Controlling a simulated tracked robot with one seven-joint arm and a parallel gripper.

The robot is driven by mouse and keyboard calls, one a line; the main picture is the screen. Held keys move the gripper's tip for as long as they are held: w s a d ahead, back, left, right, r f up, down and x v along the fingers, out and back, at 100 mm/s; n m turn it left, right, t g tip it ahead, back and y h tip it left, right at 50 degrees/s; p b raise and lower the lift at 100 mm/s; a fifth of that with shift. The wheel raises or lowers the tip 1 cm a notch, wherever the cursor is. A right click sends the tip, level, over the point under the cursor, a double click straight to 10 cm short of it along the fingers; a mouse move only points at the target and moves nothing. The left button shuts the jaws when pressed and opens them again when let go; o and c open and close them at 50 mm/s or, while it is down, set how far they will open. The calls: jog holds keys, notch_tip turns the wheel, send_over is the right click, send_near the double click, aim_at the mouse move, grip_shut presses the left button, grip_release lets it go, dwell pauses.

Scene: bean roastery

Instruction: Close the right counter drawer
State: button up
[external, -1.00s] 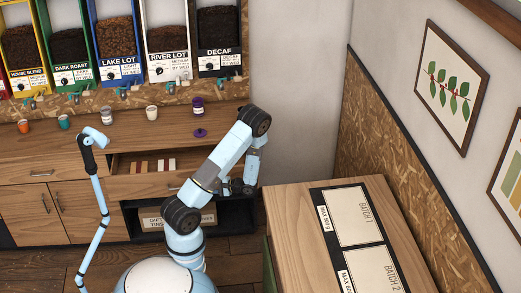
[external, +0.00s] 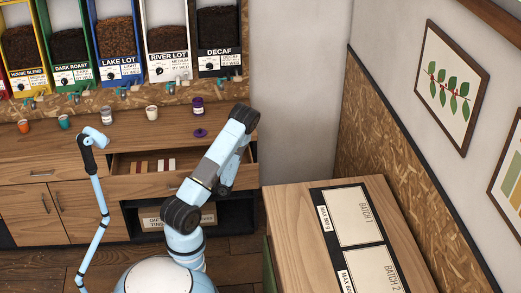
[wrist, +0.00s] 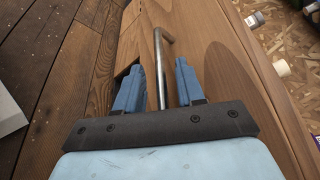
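The right counter drawer (external: 140,187) is open in the external view, with its inside showing under the counter top. Several small cream, red and brown items lie in it. In the wrist view its metal bar handle (wrist: 158,60) runs between the two blue fingers of my gripper (wrist: 157,85). The fingers are open, one on each side of the bar, with a visible gap to each. The wooden drawer front (wrist: 215,75) fills the middle of the wrist view. In the external view my forearm hides the drawer's right part and the fingertips are hard to make out.
Small cups and jars stand on the counter top (external: 60,145), among them a white cup (external: 151,113) and a purple lid (external: 200,133). A dark open shelf (external: 235,215) is below the drawer. A wooden table (external: 290,235) stands to the right of my arm.

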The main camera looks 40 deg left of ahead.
jog(key=shift+s+a+f, duration=0.1)
jog(key=shift+s+a, duration=0.15)
jog(key=shift+a, duration=0.25)
jog(key=shift+c, duration=0.5)
grip_shut()
